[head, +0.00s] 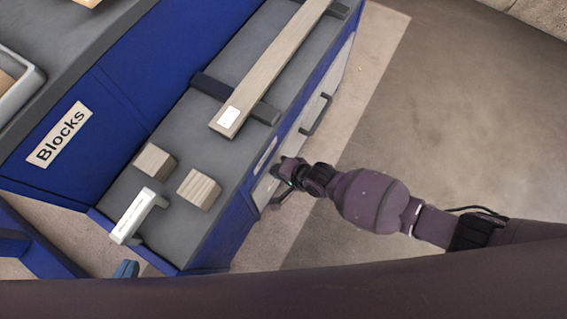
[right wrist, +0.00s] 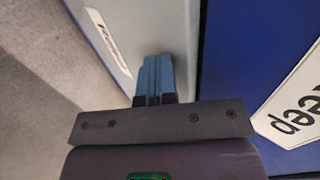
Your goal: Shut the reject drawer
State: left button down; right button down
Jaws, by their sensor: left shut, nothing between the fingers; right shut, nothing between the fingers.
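The reject drawer (head: 263,190) has a pale grey front on the long side of the blue cabinet, with a white label and a dark handle. It looks close to the cabinet body; I cannot tell whether a small gap remains. In the right wrist view its front (right wrist: 160,30) carries a partly readable label. My right gripper (right wrist: 154,78) is shut and empty, its blue fingertips at this front, touching or very near it. In the head view that arm reaches in from the right. My left gripper (head: 125,269) is shut and empty, low at the left, away from the drawer.
Another dark handle (head: 316,114) sits further along that side. A "Keep" sign (right wrist: 295,105) is on a blue panel. The floor at right is clear.

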pick_arm(q)
jog(key=shift+a, duration=0.15)
pick_arm(e)
jog(key=shift+w+a, duration=0.4)
jog(key=shift+a, duration=0.15)
jog(key=shift+w+a+r, duration=0.1)
jog(key=shift+r, duration=0.1)
